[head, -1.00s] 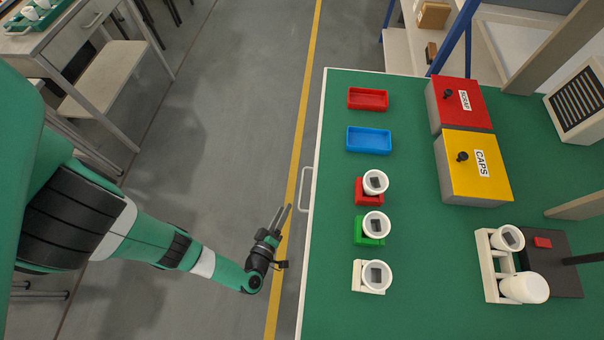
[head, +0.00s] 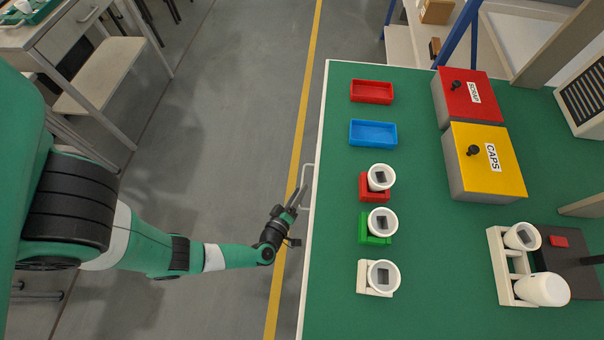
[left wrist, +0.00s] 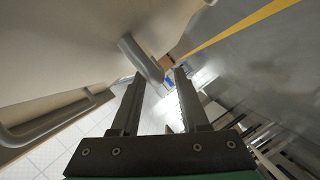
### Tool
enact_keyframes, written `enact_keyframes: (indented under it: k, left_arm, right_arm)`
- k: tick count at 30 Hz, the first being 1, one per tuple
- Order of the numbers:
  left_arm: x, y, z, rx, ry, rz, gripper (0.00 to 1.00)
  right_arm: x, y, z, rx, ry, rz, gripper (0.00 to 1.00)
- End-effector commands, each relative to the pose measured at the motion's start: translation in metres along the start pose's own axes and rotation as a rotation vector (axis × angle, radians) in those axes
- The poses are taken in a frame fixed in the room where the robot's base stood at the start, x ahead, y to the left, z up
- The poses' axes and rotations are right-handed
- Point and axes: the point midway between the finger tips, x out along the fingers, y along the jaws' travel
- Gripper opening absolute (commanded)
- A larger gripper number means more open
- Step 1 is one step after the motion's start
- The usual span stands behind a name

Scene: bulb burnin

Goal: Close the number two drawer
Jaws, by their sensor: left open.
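A pale drawer handle (head: 305,170) sticks out past the left edge of the green-topped bench in the head view. My left gripper (head: 297,196) is at this handle, its open fingers overlapping it. In the left wrist view a grey bar handle (left wrist: 142,60) on a pale front reaches toward the gap between the open fingertips (left wrist: 160,75). I cannot tell whether the fingers touch it. A second handle (left wrist: 45,122) shows at lower left there. No drawer number is readable, and the benchtop hides the drawer bodies. My right gripper is not in view.
The green benchtop (head: 335,230) carries a red tray (head: 371,91), a blue tray (head: 373,133), several white round pieces on coloured holders, a red SCRAP box (head: 468,98) and a yellow CAPS box (head: 485,160).

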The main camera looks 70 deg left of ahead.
Motion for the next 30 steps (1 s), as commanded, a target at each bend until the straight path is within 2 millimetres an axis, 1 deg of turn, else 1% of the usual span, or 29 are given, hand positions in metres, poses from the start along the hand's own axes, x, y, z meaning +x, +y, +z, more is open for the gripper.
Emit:
enact_keyframes:
  k: [1,3,6,15,17,21,23,30]
  left_arm:
    - [0.01,-0.003,0.001,-0.005,0.005,-0.003,0.45]
    - [0.018,-0.003,0.001,-0.004,0.004,-0.002,0.45]
    - [0.025,-0.001,0.001,-0.002,0.002,-0.001,0.45]
    - [0.028,0.001,0.0,0.0,-0.001,0.0,0.45]
    - [0.028,0.0,0.0,-0.001,-0.001,0.0,0.36]
    - [0.028,0.0,0.0,-0.001,-0.001,0.0,0.1]
    - [0.028,0.0,0.0,-0.001,-0.001,0.0,0.0]
    - [0.028,0.0,0.0,-0.001,-0.001,0.0,0.0]
  right_arm:
    - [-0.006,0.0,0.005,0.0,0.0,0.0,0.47]
    - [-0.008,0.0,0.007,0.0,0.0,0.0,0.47]
    - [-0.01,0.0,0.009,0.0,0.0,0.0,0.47]
    - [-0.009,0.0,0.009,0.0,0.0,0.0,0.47]
    - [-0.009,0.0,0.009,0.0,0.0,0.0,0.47]
    - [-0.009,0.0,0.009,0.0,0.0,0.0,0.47]
    - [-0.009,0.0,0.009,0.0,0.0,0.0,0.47]
    - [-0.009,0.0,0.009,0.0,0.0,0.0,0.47]
